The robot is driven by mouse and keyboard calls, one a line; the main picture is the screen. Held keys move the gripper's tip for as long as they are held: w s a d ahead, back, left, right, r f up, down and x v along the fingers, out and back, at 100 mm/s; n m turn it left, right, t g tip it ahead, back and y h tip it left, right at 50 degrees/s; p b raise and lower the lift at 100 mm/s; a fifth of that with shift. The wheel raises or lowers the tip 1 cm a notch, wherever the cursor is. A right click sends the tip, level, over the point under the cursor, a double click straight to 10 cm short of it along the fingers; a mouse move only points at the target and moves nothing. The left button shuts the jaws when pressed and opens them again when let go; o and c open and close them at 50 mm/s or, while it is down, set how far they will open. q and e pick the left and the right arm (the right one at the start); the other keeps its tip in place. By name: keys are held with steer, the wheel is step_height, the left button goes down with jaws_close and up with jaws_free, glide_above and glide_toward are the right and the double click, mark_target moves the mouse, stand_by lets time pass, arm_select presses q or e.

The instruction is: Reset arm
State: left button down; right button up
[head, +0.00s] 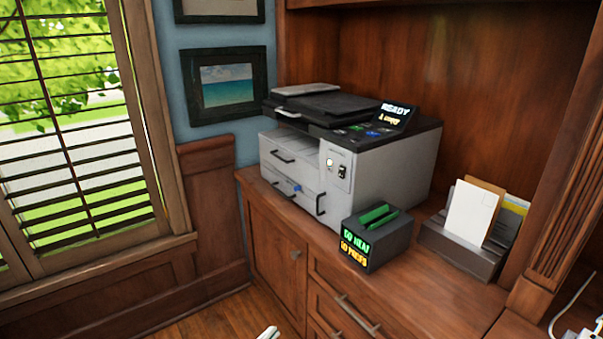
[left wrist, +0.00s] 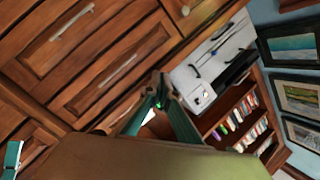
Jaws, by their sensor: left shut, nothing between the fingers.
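My left gripper (left wrist: 160,98) shows in the left wrist view, its dark teal fingers meeting at the tips with nothing between them. It points toward the wooden cabinet fronts and the printer. In the head view only a small pale piece shows at the bottom edge, too little to read the gripper there. A teal and white part at the lower left corner of the left wrist view may belong to my right gripper; its fingers cannot be made out. The right gripper does not show in the head view.
A grey printer (head: 370,170) stands on the wooden counter (head: 435,300). In front are a dark box with lit lettering (head: 375,240) and a tray of envelopes (head: 455,250). A shuttered window (head: 75,130) is at the left. Floor (head: 215,318) shows below.

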arm_select(q)
steer(key=s+a+f+n+g+y+p, duration=0.2)
steer(key=s+a+n, duration=0.4)
steer(key=s, duration=0.6)
steer(key=s+a+f+n+g+y+p, duration=0.2)
steer(key=s+a+n, duration=0.4)
steer(key=s, duration=0.6)
step_height(320, 180, down, 2)
steer(key=shift+a+f+y+p, duration=0.2)
steer(key=shift+y+p, duration=0.3)
steer(key=shift+y, duration=0.6)
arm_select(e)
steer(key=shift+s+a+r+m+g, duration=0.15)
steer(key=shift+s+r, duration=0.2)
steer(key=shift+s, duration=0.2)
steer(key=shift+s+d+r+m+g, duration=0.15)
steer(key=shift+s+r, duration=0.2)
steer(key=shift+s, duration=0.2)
arm_select(q)
steer(key=shift+w, duration=0.1)
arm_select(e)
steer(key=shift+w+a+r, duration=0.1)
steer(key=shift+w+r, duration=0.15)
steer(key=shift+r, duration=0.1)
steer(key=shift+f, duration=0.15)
